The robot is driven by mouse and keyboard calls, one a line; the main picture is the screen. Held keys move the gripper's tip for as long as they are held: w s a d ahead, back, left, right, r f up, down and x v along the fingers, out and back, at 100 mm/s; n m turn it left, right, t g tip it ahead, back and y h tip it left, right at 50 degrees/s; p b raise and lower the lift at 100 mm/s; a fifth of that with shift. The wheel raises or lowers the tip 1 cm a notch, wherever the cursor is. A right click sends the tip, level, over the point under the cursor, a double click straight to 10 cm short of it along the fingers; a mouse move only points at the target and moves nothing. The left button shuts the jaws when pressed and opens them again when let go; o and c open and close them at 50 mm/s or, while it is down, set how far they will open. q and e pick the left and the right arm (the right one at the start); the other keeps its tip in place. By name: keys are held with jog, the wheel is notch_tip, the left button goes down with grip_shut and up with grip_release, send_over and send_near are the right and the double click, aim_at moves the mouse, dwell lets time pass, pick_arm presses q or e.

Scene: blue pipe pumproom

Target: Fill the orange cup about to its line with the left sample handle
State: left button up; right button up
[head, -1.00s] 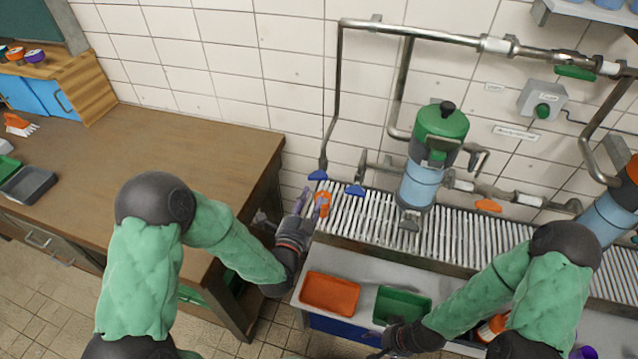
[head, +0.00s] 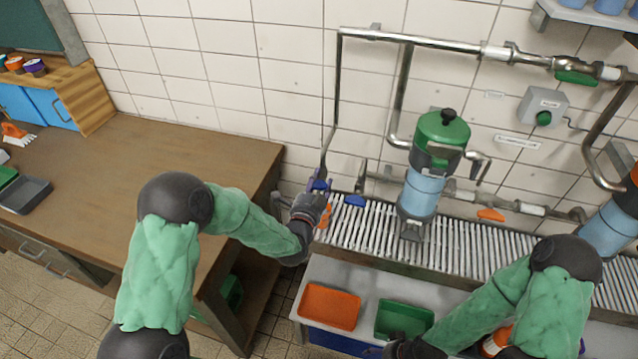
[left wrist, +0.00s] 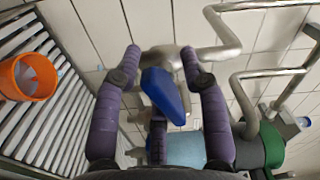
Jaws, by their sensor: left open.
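The left sample handle is blue and sits at the end of the left thin pipe. In the left wrist view this handle (left wrist: 165,92) lies between the two purple fingers of my left gripper (left wrist: 163,72), with gaps at its sides. In the head view my open left gripper (head: 319,186) is at the left tap and covers part of it. The orange cup (head: 326,214) stands on the slatted rack just beside the gripper, partly hidden by it. In the left wrist view the cup (left wrist: 14,90) is at the left, with a pale patch inside. My right gripper (head: 402,348) is low, at the picture's bottom edge.
A green-topped pump (head: 440,130) stands farther right on the rack (head: 465,240). Orange (head: 330,306) and green (head: 404,319) trays lie in front. A brown workbench (head: 130,170) is at the left.

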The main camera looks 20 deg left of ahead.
pick_arm(q)
grip_shut()
jog(key=shift+f+m+b, duration=0.1)
jog(key=shift+m+b, duration=0.8)
jog(key=shift+m, duration=0.3)
jog(key=shift+a+m+b, duration=0.1)
jog(key=shift+m+b, duration=0.25)
jog(key=shift+m, duration=0.65)
grip_release()
